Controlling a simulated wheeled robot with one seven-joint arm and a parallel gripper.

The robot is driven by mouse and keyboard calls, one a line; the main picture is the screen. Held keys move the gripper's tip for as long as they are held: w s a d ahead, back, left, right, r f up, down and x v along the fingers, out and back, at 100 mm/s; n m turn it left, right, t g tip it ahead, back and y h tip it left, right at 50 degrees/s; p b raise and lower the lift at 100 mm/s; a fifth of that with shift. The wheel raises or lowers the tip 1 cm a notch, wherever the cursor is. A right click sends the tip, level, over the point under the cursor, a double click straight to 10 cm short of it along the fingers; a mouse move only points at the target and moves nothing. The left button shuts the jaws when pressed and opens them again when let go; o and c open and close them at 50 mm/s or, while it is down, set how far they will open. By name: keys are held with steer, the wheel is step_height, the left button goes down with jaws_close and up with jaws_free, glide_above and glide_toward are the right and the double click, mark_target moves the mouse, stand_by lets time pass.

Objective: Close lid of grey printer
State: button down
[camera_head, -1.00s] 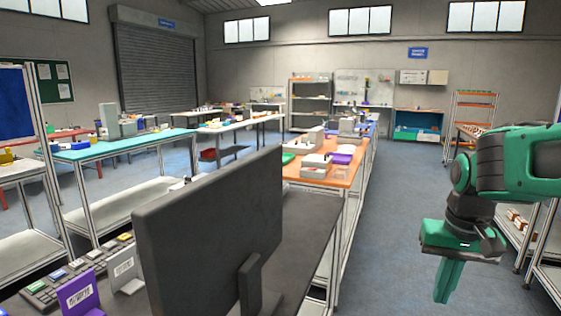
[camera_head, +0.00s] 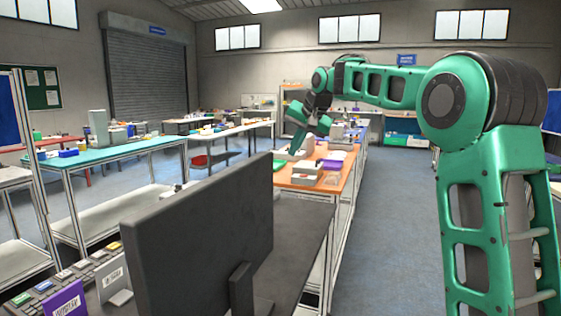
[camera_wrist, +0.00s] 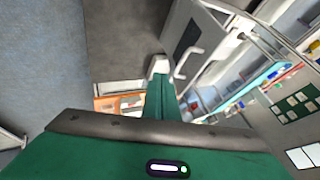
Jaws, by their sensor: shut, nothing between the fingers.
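Several pale grey and white box-shaped devices stand on the orange-topped table (camera_head: 332,185) in the head view. One low pale device (camera_head: 306,173) sits near the table's front. I cannot tell which of them is the grey printer, or make out its lid. My green gripper (camera_head: 295,149) is shut and empty, pointing down, and in the picture it overlaps the left part of that table. Its distance from the devices is unclear. The wrist view shows my closed green fingers (camera_wrist: 159,92) with a pale object (camera_wrist: 158,66) past their tips, too small to identify.
A dark monitor (camera_head: 205,245) on a dark desk fills the near foreground. A turquoise table (camera_head: 105,155) and a white table (camera_head: 230,130) stand to the left. A purple item (camera_head: 332,164) lies on the orange table. Open floor (camera_head: 385,230) lies right of that table.

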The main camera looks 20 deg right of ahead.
steer(key=w+a+f, duration=0.4)
steer(key=w+f, duration=0.3)
steer(key=w, duration=0.1)
steer(key=shift+a+f, duration=0.15)
steer(key=shift+a, duration=0.15)
